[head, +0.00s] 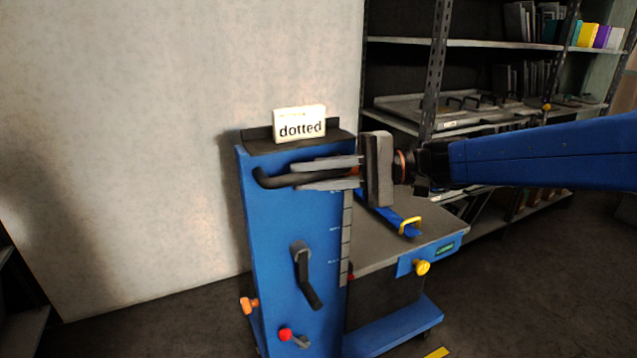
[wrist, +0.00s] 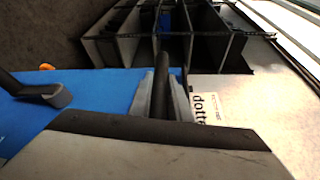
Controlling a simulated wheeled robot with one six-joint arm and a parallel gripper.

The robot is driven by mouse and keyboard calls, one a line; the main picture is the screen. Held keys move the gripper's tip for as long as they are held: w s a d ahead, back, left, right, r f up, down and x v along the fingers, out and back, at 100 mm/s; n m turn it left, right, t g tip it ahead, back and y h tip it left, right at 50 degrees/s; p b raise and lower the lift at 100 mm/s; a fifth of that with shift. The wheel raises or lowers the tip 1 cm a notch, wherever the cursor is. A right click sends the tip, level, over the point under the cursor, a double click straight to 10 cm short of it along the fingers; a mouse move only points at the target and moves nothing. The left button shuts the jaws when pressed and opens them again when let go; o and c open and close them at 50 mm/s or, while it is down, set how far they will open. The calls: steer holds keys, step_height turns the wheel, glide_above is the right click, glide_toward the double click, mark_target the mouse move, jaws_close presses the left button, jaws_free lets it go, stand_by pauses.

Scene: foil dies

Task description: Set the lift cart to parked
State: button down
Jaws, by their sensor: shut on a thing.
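The lift cart (head: 272,235) stands upright against the wall, with a tall blue panel and a grey platform (head: 400,248) to its right. A black push handle (head: 268,179) runs across the top of the panel. My gripper (head: 300,177) is shut on this handle, with its grey fingers above and below the bar. In the wrist view the handle (wrist: 162,85) passes between the two fingers. A black crank (head: 306,278) sits mid-panel, and it also shows in the wrist view (wrist: 50,93). A red knob with a grey lever (head: 289,336) is at the lower panel.
A card reading "dotted" (head: 300,124) stands on the cart's top. An orange knob (head: 249,305) is at the left side, a yellow knob (head: 422,267) at the platform edge. A blue bar with a yellow loop (head: 408,225) lies on the platform. Shelves (head: 430,90) stand behind.

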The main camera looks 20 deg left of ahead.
steer(key=w+a, duration=2.1)
steer(key=a, duration=0.3)
steer(key=shift+a, duration=0.25)
steer(key=shift+w, duration=0.1)
steer(key=c, duration=1.6)
jaws_free()
steer(key=shift+a, duration=0.1)
steer(key=shift+c, duration=0.2)
steer(key=v, duration=1.7)
